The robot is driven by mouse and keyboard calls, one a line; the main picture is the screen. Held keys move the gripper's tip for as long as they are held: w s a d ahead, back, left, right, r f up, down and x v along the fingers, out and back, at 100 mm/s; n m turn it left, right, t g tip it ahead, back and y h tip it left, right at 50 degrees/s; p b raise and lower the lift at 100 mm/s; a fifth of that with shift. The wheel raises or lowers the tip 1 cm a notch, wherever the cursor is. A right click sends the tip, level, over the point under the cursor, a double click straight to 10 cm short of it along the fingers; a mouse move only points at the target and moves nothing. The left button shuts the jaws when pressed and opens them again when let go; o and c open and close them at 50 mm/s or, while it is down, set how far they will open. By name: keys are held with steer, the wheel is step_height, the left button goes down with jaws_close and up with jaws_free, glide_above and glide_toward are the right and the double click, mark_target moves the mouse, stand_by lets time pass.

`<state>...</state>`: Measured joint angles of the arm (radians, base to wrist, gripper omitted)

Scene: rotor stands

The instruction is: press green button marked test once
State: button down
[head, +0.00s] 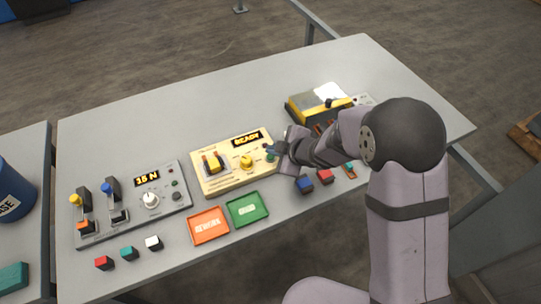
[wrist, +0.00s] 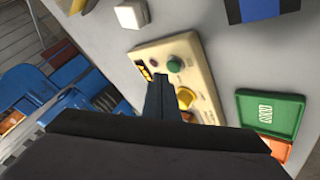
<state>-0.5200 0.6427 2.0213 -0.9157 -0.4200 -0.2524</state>
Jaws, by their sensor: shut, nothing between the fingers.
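The cream control panel (head: 222,183) stands mid-table with a lit READY display (head: 246,139), a yellow knob (head: 246,161) and a yellow switch (head: 212,161). Its green button (wrist: 175,64) shows clearly in the wrist view, uncovered, with the yellow knob (wrist: 186,96) beside it. Any label by the button is too small to read. My gripper (head: 279,148) is shut and empty, over the panel's right end in the head view. In the wrist view its dark fingertips (wrist: 158,84) appear just beside the green button; whether they touch the panel is unclear.
Green tray (head: 248,209) and orange tray (head: 208,225) lie in front of the panel. A grey panel reading 15 N (head: 168,205) stands left. A yellow-and-black device (head: 305,106) is behind my arm. Blue block (head: 304,184) and red block (head: 325,176) sit near the front edge.

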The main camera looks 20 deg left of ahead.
steer(key=shift+f, duration=0.1)
stand_by(0.5)
steer(key=shift+f+b, duration=0.35)
steer(key=shift+f+b, duration=0.35)
steer(key=shift+f, duration=0.05)
stand_by(0.7)
steer(key=shift+r, duration=0.15)
stand_by(0.3)
steer(key=shift+r+p, duration=0.7)
steer(key=shift+p, duration=0.2)
step_height(320, 180, up, 5)
steer(key=p, duration=0.5)
stand_by(0.6)
